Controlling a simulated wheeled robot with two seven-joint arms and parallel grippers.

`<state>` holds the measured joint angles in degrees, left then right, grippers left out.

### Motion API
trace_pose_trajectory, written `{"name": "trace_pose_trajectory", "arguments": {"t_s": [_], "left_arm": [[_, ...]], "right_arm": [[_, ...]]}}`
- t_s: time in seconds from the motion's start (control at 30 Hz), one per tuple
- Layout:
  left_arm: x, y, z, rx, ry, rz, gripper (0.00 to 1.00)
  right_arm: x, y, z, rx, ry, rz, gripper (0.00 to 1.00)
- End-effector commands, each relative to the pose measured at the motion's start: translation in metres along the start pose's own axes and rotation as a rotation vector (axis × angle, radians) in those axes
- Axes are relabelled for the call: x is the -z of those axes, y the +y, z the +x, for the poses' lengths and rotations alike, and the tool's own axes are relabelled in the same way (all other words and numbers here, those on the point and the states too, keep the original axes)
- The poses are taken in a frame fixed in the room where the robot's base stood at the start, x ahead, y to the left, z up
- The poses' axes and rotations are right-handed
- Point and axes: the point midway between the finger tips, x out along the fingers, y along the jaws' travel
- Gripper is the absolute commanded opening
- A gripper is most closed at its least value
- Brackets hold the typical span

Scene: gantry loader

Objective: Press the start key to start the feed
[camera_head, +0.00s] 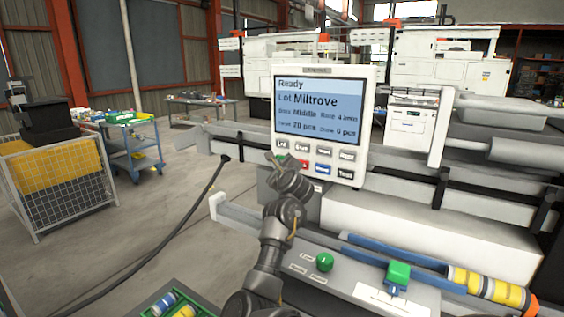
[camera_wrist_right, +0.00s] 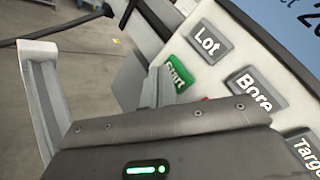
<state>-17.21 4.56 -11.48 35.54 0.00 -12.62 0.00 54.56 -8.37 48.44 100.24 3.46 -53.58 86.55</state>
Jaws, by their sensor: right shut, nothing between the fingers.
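The control panel (camera_head: 318,120) stands upright in the middle of the head view. Its screen (camera_head: 318,110) reads Ready, Lot Miltrove, Target 20 pcs, Done 0 pcs. The green start key (camera_wrist_right: 178,72) shows in the right wrist view below the Lot key (camera_wrist_right: 208,42), partly covered by my fingers. My right gripper (camera_wrist_right: 160,86) is shut and empty, its tips at the start key. I cannot tell whether they touch it. In the head view the right gripper (camera_head: 284,163) is at the panel's lower left, largely hiding the start key. My left gripper is not in view.
The red key (camera_head: 304,164) and blue key (camera_head: 323,169) are right beside the gripper. A green knob (camera_head: 324,262) and a green block (camera_head: 398,274) sit on the lower machine. A tray (camera_head: 205,300) with cylinders is at the bottom.

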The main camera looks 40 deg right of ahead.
Motion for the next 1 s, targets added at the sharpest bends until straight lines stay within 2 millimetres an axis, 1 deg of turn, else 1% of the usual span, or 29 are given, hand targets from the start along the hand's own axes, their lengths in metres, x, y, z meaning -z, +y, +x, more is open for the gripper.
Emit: {"name": "trace_pose_trajectory", "arguments": {"t_s": [0.53, 0.8, 1.0], "left_arm": [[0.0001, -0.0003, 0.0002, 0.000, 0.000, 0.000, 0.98], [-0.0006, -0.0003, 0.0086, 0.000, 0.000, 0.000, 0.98], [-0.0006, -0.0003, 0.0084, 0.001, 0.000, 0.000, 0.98]], "right_arm": [[0.0001, 0.0000, 0.0001, 0.000, 0.000, 0.000, 0.00], [0.0048, -0.0027, 0.0049, 0.000, 0.000, 0.000, 0.00], [0.0043, -0.0048, 0.0058, 0.000, 0.000, 0.000, 0.00]]}}
